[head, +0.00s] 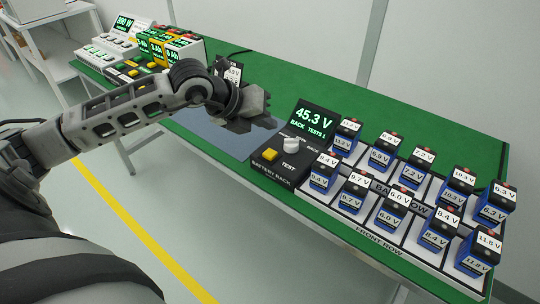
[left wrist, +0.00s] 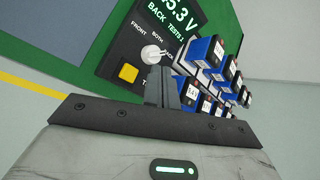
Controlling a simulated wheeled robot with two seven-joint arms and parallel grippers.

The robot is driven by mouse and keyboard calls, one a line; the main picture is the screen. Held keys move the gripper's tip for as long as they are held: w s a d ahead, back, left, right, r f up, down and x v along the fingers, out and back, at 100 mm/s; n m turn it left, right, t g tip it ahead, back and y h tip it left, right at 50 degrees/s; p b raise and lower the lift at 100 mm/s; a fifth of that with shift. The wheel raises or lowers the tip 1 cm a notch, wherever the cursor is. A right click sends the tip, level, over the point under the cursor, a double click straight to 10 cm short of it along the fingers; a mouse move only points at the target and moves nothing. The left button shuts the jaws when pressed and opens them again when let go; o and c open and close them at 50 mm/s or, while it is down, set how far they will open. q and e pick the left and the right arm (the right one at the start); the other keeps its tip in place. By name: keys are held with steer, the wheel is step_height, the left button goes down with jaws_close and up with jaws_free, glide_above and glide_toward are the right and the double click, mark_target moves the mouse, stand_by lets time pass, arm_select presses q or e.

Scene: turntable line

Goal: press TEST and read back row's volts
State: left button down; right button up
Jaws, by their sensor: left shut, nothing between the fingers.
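The battery rack's tester box (head: 283,158) stands on the green table. Its screen (head: 314,119) reads 45.3 V, BACK, TESTS 1 in green. A white selector knob (head: 291,145) sits below the screen; in the left wrist view the knob (left wrist: 150,54) has FRONT, BOTH and a partly hidden BACK label around it. The yellow TEST button (head: 270,155) is left of the knob and also shows in the left wrist view (left wrist: 128,73). My left gripper (head: 266,121) is shut and empty, apart from the button, left of the screen in the head view. My right gripper is out of view.
Blue batteries with volt labels stand in two rows right of the box, a back row (head: 412,172) and a front row (head: 393,213). Other testers (head: 152,45) stand at the table's far left. A blue-grey mat (head: 225,138) lies under my left gripper.

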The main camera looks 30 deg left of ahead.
arm_select(q)
steer(key=b, duration=0.2)
glide_above(266, 155)
step_height(266, 155, down, 4)
steer(key=shift+f, duration=0.15)
steer(key=shift+f+b, duration=0.5)
steer(key=shift+b, duration=0.1)
steer(key=shift+f, duration=0.1)
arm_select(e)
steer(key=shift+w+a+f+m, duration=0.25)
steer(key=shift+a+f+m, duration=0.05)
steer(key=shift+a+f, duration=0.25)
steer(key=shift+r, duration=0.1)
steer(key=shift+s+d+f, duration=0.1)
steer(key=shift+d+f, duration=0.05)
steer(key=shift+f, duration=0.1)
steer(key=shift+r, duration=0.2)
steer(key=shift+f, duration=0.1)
arm_select(q)
steer(key=shift+f+b, duration=0.4)
steer(key=shift+b, duration=0.3)
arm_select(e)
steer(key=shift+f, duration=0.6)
